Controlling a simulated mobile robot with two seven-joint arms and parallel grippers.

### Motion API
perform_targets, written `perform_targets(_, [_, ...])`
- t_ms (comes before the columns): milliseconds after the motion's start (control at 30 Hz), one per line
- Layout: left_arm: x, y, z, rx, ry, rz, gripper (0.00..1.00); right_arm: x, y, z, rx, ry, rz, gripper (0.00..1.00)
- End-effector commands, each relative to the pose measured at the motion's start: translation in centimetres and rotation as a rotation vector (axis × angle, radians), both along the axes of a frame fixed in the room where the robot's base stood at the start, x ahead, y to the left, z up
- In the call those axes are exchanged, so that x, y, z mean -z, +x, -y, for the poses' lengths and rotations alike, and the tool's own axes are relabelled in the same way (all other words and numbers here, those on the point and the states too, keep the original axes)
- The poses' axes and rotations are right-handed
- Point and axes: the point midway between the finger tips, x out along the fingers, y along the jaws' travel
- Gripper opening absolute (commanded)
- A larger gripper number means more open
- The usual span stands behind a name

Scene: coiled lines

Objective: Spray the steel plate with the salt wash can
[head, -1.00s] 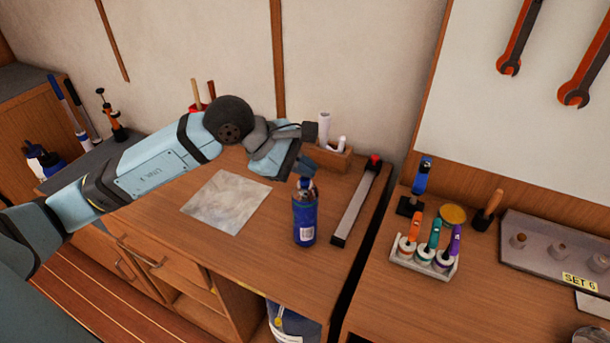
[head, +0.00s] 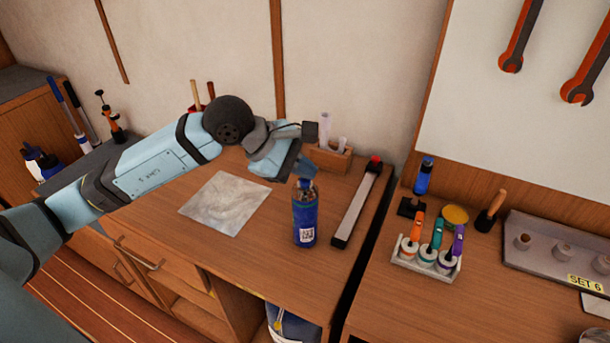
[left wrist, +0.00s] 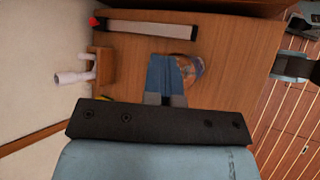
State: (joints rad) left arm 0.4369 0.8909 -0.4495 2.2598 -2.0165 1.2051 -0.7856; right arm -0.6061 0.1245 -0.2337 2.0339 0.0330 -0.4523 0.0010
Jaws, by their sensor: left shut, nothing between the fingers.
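A blue can (head: 305,222) with a small white label stands upright on the wooden bench. I cannot read its name. The steel plate (head: 225,203), a pale grey mottled square, lies flat on the bench to the left of the can. My left gripper (head: 304,168) is shut and empty, with its fingertips at the top of the can. In the left wrist view the blue fingers (left wrist: 166,74) partly hide the can's top (left wrist: 193,70). I cannot tell whether they touch it. My right gripper is not in view.
A long metal bar with a red end (head: 356,207) lies to the right of the can. A wooden holder with white rolls (head: 328,160) stands behind. Bare bench lies in front of the plate and can.

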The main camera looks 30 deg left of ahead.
Motion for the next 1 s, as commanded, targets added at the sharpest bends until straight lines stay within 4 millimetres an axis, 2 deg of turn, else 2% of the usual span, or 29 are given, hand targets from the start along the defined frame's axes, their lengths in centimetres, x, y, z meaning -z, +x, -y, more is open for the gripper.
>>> perform_targets(467, [-0.9,0.0,0.0,0.000,0.000,0.001,0.00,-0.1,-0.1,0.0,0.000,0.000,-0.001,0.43])
perform_targets(1000, [-6.1,0.0,0.0,0.000,0.000,0.002,0.00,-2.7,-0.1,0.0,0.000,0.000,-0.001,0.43])
